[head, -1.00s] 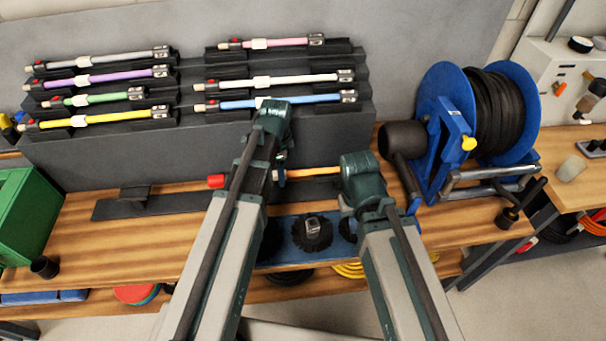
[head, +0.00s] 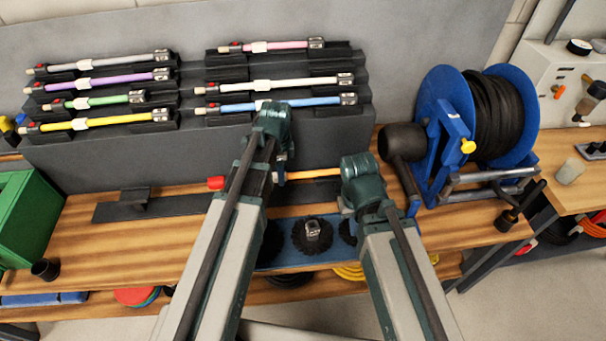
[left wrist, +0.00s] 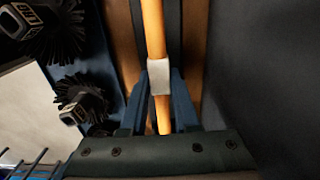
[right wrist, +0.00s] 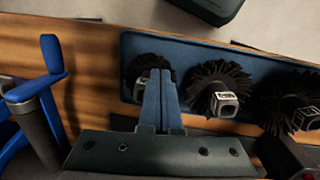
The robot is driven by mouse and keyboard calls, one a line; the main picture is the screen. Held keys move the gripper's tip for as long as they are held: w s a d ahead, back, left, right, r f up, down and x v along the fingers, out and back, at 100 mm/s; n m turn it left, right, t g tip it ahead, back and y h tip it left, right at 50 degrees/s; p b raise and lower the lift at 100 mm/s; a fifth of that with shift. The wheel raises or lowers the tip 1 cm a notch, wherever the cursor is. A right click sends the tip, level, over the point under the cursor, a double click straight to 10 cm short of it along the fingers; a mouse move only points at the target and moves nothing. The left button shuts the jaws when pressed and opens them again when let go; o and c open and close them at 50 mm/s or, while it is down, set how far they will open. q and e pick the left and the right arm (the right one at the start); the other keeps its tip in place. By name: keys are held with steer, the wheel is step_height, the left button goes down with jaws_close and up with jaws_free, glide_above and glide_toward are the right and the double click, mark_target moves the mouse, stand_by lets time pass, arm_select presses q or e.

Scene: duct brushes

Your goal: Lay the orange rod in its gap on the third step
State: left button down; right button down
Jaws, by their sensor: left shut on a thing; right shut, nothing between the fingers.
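The orange rod (head: 315,174) is held low in front of the rack, with its red end (head: 216,183) to the left. My left gripper (left wrist: 160,82) is shut on the rod at its pale sleeve (left wrist: 160,77). My left arm hides part of the rod in the head view. My right gripper (right wrist: 160,75) is shut and empty, over the blue brush tray (right wrist: 128,62) in the right wrist view. The dark stepped rack (head: 290,128) stands behind. The gap with empty holders (head: 228,72) is on its right half, between the pink and white rods.
Grey, purple, green and yellow rods (head: 95,122) fill the left rack half; pink, white and blue rods lie on the right. A blue hose reel (head: 440,135) stands close to the right. A dark strip with a holder (head: 135,197) lies on the bench.

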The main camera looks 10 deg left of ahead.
arm_select(q)
steer(key=shift+r+p, duration=2.6)
steer(key=shift+r, duration=0.2)
